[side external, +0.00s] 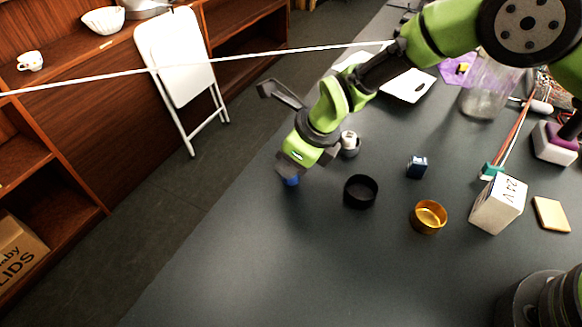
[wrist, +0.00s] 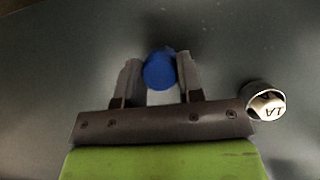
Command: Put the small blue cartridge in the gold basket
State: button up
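A blue round-topped piece, seemingly the small blue cartridge (wrist: 159,70), sits between the two fingers of my gripper (wrist: 159,80) in the wrist view. A pale patch shows just below it. The fingers flank it closely, but I cannot tell whether they press on it. In the side external view the blue piece (side external: 291,181) shows partly under my gripper (side external: 285,174), low near the table's left edge; whether it touches the table is unclear. The gold basket (side external: 428,217), a round open cup, stands to the right and nearer the camera; its inside looks empty.
A black round cup (side external: 361,191) stands between my gripper and the basket. A small dark-blue block (side external: 417,167) is behind the basket. A white-topped jar (side external: 350,144) is near my wrist. A white "24 V" box (side external: 498,204) and a tan pad (side external: 550,214) are at right.

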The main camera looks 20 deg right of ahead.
jog(key=shift+c, duration=0.3)
notch_tip(320, 180, up, 10)
jog(key=n+g, duration=0.7)
jog(key=n, duration=1.3)
send_over(426, 219)
jog(key=shift+h, duration=0.3)
jog(key=shift+f, duration=4.7)
